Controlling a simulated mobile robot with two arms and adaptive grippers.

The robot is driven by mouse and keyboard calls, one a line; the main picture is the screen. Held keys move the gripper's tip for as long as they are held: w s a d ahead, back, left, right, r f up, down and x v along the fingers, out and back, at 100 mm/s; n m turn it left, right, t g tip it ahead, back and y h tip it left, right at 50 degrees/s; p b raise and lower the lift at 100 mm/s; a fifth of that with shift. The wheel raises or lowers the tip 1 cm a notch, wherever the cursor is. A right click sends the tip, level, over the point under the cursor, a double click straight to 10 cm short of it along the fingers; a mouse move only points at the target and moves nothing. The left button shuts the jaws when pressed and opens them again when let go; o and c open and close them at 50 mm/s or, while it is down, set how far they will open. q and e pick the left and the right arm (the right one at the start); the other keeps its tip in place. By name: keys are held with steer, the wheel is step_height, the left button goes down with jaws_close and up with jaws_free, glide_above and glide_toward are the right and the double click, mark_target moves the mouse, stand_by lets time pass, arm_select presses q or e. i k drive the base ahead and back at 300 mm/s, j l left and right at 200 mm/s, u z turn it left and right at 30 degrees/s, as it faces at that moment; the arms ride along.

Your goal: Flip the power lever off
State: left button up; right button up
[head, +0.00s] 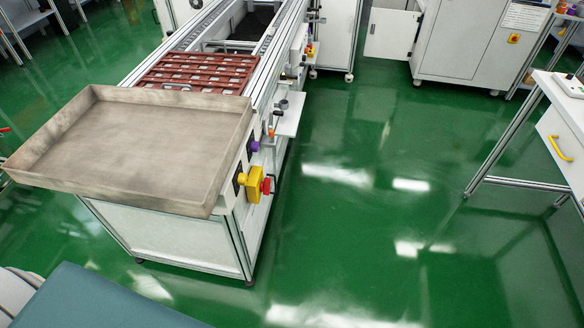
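A yellow switch box (254,184) with a red lever or knob (266,186) is fixed to the right side of the conveyor's near end, just below the metal tray. This looks like the power lever, but its exact position is too small to tell. Neither of my grippers shows in the head view, and nothing touches the switch.
A shallow metal tray (140,140) rests on the conveyor's near end, with a red-brown slotted rack (195,72) behind it. A small white shelf (289,115) juts from the conveyor side. The green floor (365,200) to the right is clear, up to a white workbench (566,135).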

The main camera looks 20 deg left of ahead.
mark_target(265, 186)
steer(key=u, duration=0.8)
steer(key=i+l+u, duration=0.15)
steer(key=l, duration=0.25)
steer(key=i+l+u, duration=0.15)
steer(key=l, duration=0.25)
steer(key=i+l+u, duration=0.15)
steer(key=l, duration=0.3)
steer(key=l+u, duration=0.15)
steer(key=l, duration=0.3)
steer(key=i+l+u, duration=0.15)
steer(key=l, duration=0.3)
